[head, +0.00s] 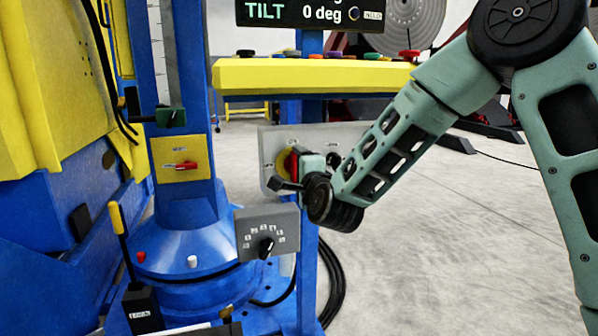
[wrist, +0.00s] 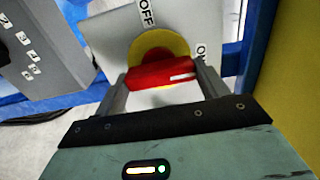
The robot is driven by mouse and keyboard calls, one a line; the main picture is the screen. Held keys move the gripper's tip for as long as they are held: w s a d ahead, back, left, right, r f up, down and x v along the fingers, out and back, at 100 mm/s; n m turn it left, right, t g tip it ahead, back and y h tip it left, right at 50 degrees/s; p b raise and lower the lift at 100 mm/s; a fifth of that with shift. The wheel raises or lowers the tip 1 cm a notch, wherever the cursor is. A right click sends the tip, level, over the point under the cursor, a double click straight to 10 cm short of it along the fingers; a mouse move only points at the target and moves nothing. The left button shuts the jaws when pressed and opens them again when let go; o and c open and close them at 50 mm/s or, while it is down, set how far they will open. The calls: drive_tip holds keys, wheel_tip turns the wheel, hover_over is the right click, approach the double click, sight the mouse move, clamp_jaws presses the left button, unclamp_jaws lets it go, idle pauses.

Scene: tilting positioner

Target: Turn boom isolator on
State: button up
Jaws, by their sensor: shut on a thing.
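The isolator on the grey panel has a red handle (wrist: 160,75) in front of a yellow disc (wrist: 160,45). In the wrist view the labels OFF and ON stand beside the disc. The red handle lies almost level across that picture, its white mark towards the ON side. My gripper (wrist: 163,80) is shut on the red handle, one finger at each end. In the head view my gripper (head: 290,172) is at the grey panel (head: 345,140), and the red handle (head: 293,163) is partly hidden by it.
A blue column has a yellow plate with another red switch (head: 183,166). A grey box with a black knob (head: 266,247) stands just below my gripper. A yellow button bar (head: 310,77) runs above, under the TILT display (head: 310,13). Open floor lies to the right.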

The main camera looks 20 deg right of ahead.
idle(0.3)
drive_tip(key=o, duration=1)
drive_tip(key=shift+s+b, duration=4.95)
drive_tip(key=shift+s, duration=3.75)
